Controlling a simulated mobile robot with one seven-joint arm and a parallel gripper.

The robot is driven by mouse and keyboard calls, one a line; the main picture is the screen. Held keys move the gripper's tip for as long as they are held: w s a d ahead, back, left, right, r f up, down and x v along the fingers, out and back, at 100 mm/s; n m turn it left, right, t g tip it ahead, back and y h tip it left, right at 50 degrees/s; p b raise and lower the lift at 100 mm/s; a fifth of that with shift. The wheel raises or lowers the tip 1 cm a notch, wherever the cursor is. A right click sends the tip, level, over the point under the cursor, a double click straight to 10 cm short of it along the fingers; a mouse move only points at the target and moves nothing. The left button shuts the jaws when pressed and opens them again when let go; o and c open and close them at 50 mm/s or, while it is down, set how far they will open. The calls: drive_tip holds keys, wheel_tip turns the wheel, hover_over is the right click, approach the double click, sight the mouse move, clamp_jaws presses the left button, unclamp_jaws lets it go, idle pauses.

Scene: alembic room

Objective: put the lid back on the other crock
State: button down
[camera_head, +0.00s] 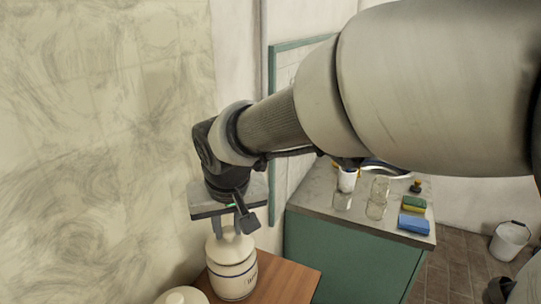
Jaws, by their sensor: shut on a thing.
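A white crock (232,278) with blue bands and dark lettering stands on the wooden top. Its cream lid (230,247) is at the crock's mouth, under my gripper (231,231). My gripper points down and is shut on the lid at its top. The knob is mostly hidden between the fingers. I cannot tell whether the lid rests fully on the rim or is held just above it. A second pale, rounded crock or lid (182,297) shows at the bottom edge, left of the first, mostly cut off.
The wooden top (288,282) is bare to the right of the crock. A wall stands close on the left. A green counter (350,257) to the right holds glass jars (376,199), a blue sponge (413,225) and other small things. A white bucket (509,241) is on the floor.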

drive_tip(key=shift+f+b, duration=0.5)
drive_tip(key=shift+b, duration=0.1)
idle(1.0)
idle(0.3)
drive_tip(key=c, duration=1.4)
unclamp_jaws()
drive_tip(key=shift+c, duration=0.2)
drive_tip(key=shift+f, duration=0.3)
drive_tip(key=shift+r, duration=0.7)
drive_tip(key=o, duration=0.3)
